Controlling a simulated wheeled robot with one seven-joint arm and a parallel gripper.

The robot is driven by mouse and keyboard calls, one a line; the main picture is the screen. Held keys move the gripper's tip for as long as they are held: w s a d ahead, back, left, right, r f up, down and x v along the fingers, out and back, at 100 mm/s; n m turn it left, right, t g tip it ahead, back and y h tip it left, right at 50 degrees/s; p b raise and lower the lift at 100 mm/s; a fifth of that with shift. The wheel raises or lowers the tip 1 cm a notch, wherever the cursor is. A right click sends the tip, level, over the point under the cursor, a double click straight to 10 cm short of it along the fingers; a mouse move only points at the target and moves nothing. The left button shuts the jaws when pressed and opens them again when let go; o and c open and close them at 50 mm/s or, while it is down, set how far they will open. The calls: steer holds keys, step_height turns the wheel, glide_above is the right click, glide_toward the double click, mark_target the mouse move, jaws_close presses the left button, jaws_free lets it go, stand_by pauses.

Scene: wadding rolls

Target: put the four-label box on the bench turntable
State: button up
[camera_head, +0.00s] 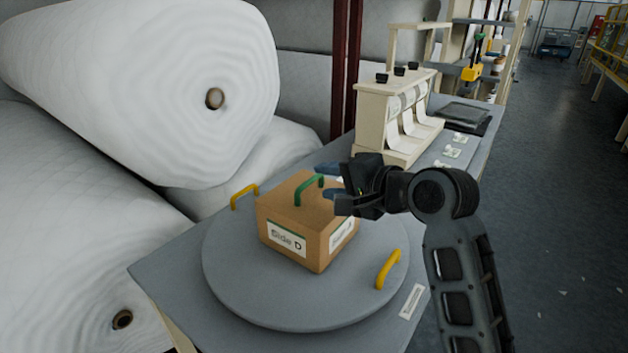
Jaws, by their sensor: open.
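The four-label box (292,255) is a brown carton with a green handle (309,187) on its top. It stands upright on the round grey turntable (235,290), near its middle. The face towards the lower left carries a white label reading "Side D". A second label shows on the right face, partly hidden and not fully readable. The turntable has two yellow handles on its rim. My gripper (328,181) is open, with its blue-tipped fingers at the right of the green handle. From this view I cannot tell whether the fingers touch the handle or box.
The turntable sits on a grey bench (165,269). A cream dispenser (385,125) with paper strips and a dark tray (464,115) stand behind on the bench. Large white wadding rolls (150,85) fill the left side. The floor at the right is open.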

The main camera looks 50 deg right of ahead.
steer(key=shift+v, duration=1.95)
steer(key=shift+a, duration=0.1)
